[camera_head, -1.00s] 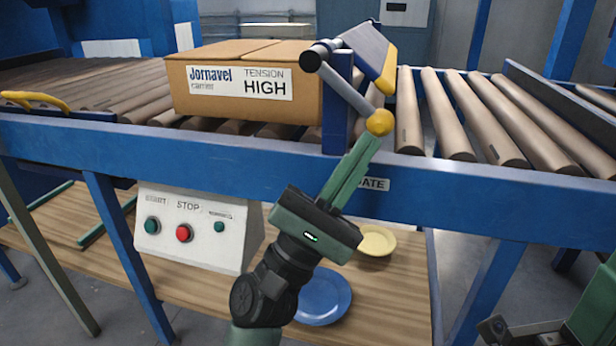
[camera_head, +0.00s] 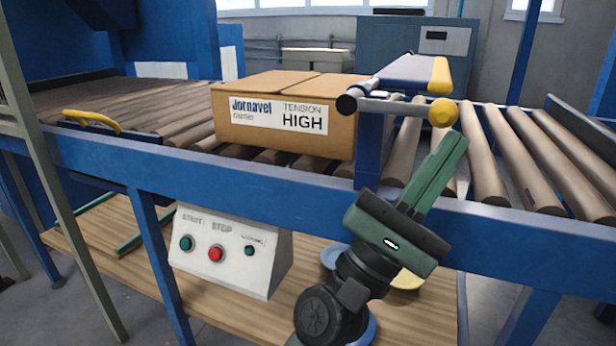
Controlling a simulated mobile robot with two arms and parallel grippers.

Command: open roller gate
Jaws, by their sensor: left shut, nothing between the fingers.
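The roller gate (camera_head: 405,72) is a blue flap with a yellow edge, hinged on a blue post (camera_head: 369,150) at the conveyor's near rail. Its grey lever (camera_head: 395,106) is nearly level, pointing right, and ends in a yellow knob (camera_head: 443,111). The flap looks roughly level above the rollers. My left gripper (camera_head: 455,142) is shut and empty, with its green fingers pointing up and right. The fingertips are just below and slightly right of the knob; I cannot tell if they touch it. The gate label is hidden behind my gripper. My right gripper is out of view.
A cardboard box (camera_head: 285,112) sits on the rollers just left of the gate. The blue rail (camera_head: 250,184) runs across in front. Below are a control box (camera_head: 228,250) and plates, including a yellow one (camera_head: 407,280), on a wooden shelf. Rollers right of the gate are clear.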

